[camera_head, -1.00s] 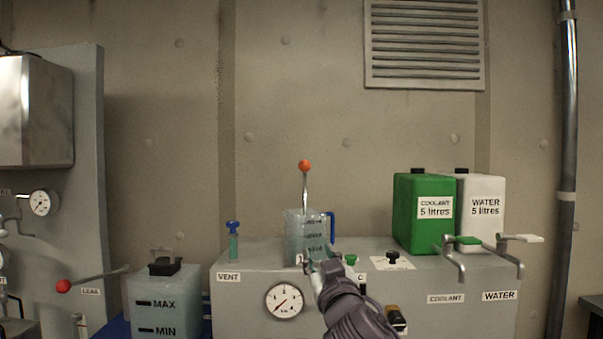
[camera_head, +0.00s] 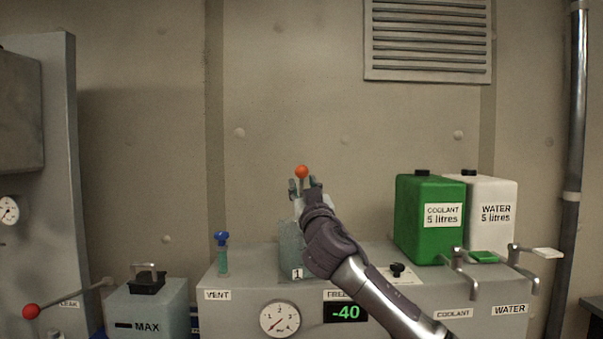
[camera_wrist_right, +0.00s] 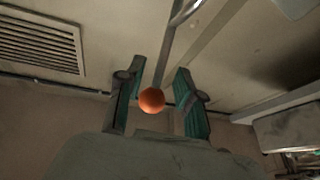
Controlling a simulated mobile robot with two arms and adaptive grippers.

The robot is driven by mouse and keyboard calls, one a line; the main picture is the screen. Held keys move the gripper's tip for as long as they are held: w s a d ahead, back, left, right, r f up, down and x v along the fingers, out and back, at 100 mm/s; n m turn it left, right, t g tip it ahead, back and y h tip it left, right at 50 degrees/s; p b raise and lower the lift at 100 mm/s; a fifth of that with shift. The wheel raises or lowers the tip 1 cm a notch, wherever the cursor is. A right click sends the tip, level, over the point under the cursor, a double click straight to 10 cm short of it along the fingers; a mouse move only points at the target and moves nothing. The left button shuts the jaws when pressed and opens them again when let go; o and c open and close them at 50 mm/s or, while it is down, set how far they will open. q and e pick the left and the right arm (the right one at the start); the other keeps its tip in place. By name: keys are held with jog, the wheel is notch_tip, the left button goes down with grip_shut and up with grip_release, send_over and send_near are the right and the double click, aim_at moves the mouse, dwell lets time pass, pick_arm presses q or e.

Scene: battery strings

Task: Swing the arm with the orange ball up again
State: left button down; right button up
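The orange ball (camera_head: 302,171) tops a thin metal arm that stands about upright in the head view; its lower part is hidden behind my right gripper. My right gripper (camera_head: 304,184) is raised at the ball, with its fingers apart. In the right wrist view, the ball (camera_wrist_right: 152,100) shows between the two open fingers (camera_wrist_right: 158,95), with a gap on each side. The metal rod (camera_wrist_right: 166,55) runs upward from it in that picture. I cannot tell whether a finger touches the rod. My left gripper is not in view.
A blue-topped vent tube (camera_head: 222,255), green coolant canister (camera_head: 428,235) and white water canister (camera_head: 497,225) stand on the grey cabinet (camera_head: 240,318). A red-knobbed lever (camera_head: 31,311) is at left. The display (camera_head: 346,313) reads -40.

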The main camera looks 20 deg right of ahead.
jog(key=shift+w+r, duration=0.4)
jog(key=shift+w, duration=0.15)
jog(key=shift+w+r, duration=0.1)
jog(key=shift+w, duration=0.2)
jog(key=shift+w+d+p, duration=0.1)
jog(key=shift+w+p, duration=0.15)
jog(key=shift+p, duration=0.05)
jog(key=shift+w, duration=0.1)
grip_shut()
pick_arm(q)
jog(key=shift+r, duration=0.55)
